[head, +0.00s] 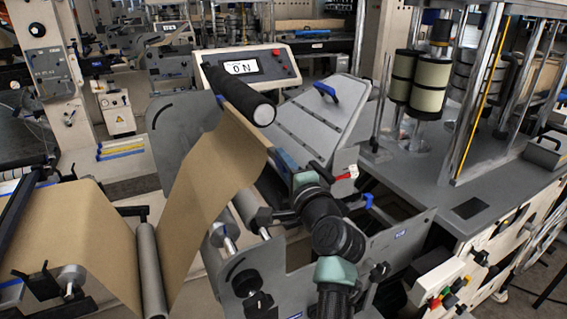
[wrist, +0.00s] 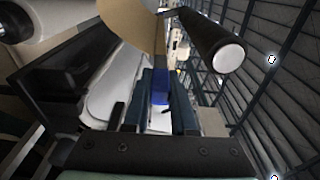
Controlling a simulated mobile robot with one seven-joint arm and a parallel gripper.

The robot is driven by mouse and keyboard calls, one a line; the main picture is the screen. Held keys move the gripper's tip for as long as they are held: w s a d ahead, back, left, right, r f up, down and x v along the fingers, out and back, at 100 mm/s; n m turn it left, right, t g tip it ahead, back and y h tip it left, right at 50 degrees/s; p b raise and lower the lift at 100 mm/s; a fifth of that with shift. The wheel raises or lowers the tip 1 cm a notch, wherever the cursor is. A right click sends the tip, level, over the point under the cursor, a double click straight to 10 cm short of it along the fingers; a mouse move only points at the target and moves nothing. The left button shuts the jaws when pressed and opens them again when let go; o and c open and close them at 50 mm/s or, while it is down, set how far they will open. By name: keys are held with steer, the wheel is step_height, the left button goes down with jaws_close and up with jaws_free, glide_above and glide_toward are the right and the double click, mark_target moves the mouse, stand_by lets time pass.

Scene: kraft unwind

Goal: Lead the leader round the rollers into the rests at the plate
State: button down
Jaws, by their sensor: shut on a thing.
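The brown kraft leader (head: 212,185) rises from the grey lower roller (head: 152,272) toward the black upper roller (head: 240,97). Its upper edge is near the black roller's underside; I cannot tell whether they touch. My gripper (head: 284,160) is at the leader's right upper corner. In the wrist view, the fingers of my gripper (wrist: 160,105) are closed around a small blue piece (wrist: 160,98) at the leader's end. The brown sheet (wrist: 128,18) and black roller (wrist: 212,42) show beyond them. A grey sloping plate (head: 300,118) lies behind.
A kraft roll (head: 65,230) stands at the left. A blue handle (head: 325,90) sits on the sloping plate. Grey side frames flank my arm closely. A grey machine table (head: 440,185) is at the right.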

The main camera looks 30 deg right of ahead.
step_height(320, 180, down, 6)
steer(key=d+b, duration=0.3)
steer(key=b, duration=0.3)
steer(key=shift+r, duration=0.15)
steer(key=shift+a, duration=0.1)
steer(key=shift+f+b, duration=1.05)
steer(key=shift+f, duration=0.3)
step_height(320, 180, down, 3)
steer(key=shift+f+b, duration=0.1)
steer(key=shift+b, duration=1.15)
